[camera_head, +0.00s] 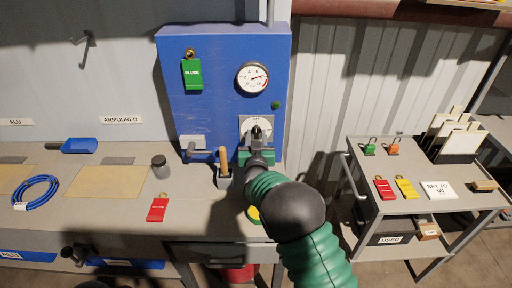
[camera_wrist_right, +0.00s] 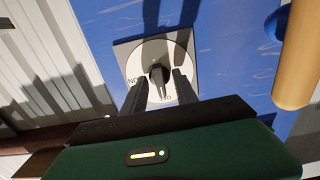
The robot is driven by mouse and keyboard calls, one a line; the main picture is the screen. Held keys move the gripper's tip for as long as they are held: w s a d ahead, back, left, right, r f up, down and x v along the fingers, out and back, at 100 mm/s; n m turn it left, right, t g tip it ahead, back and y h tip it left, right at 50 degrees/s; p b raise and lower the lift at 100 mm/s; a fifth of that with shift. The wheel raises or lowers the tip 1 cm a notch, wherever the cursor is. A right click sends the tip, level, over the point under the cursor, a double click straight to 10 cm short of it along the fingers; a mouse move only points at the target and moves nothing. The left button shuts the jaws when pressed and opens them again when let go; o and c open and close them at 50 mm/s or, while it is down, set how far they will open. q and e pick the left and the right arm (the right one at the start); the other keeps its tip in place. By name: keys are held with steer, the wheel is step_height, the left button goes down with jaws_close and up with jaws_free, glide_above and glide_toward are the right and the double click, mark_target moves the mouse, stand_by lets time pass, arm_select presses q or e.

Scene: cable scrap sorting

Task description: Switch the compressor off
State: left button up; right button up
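The blue compressor panel (camera_head: 205,115) stands at the back of the bench. It carries a pressure gauge (camera_head: 252,78), a green tag (camera_head: 192,73) and a white dial plate (camera_head: 253,124) with a dark rotary knob. In the right wrist view the black knob (camera_wrist_right: 158,75) sits at the middle of the round dial (camera_wrist_right: 132,66), whose lettering is partly hidden. My right gripper (camera_head: 257,136) is at the dial. In the wrist view its two fingers (camera_wrist_right: 162,80) are apart, one on each side of the knob; I cannot tell whether they touch it.
A wooden-handled tool (camera_head: 223,162) stands close left of my right gripper. A red tag (camera_head: 157,209), a dark jar (camera_head: 160,167) and a blue cable coil (camera_head: 36,191) lie on the bench. A grey cart (camera_head: 420,205) with padlocks and tags stands at the right.

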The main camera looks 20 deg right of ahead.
steer(key=v, duration=1.6)
